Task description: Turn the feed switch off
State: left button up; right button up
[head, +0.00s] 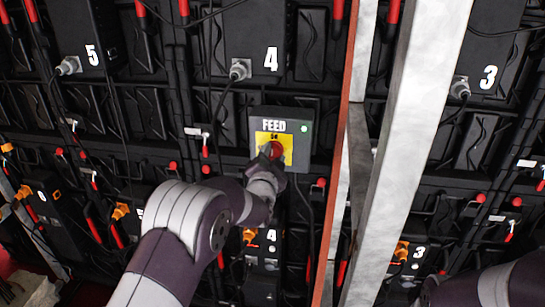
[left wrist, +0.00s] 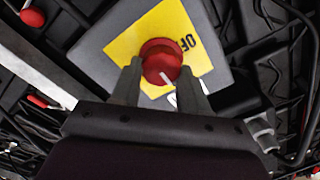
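The feed switch is a red round knob (head: 276,150) on a yellow plate, set on a grey box (head: 258,118) lettered FEED. A small green light glows at the box's upper right. In the left wrist view the knob (left wrist: 161,58) has a white line on its lower side, pointing away from the partly visible OFF lettering. My left gripper (head: 272,155) is at the knob. In the left wrist view its two fingers (left wrist: 160,76) lie on opposite sides of the knob, seemingly against it. My right gripper is not in view; part of my right arm shows at lower right.
A pale metal upright (head: 418,120) and a thin red-edged post (head: 346,150) stand right of the box.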

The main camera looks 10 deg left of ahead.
pick_arm(q)
jog(key=shift+f, duration=0.1)
jog(key=shift+f+n+b, duration=0.15)
jog(key=shift+n+b, duration=0.65)
jog(key=shift+b, duration=0.25)
jog(key=n+b, duration=0.8)
jog(key=b, duration=0.1)
jog(key=n+b, duration=0.4)
jog(key=shift+a+b, duration=0.3)
jog(key=n+b, duration=0.3)
jog(key=n, duration=0.1)
jog(key=shift+r+n+b, duration=0.2)
jog(key=shift+n+b, duration=0.1)
jog(key=o, duration=1.1)
jog(key=shift+c, duration=0.2)
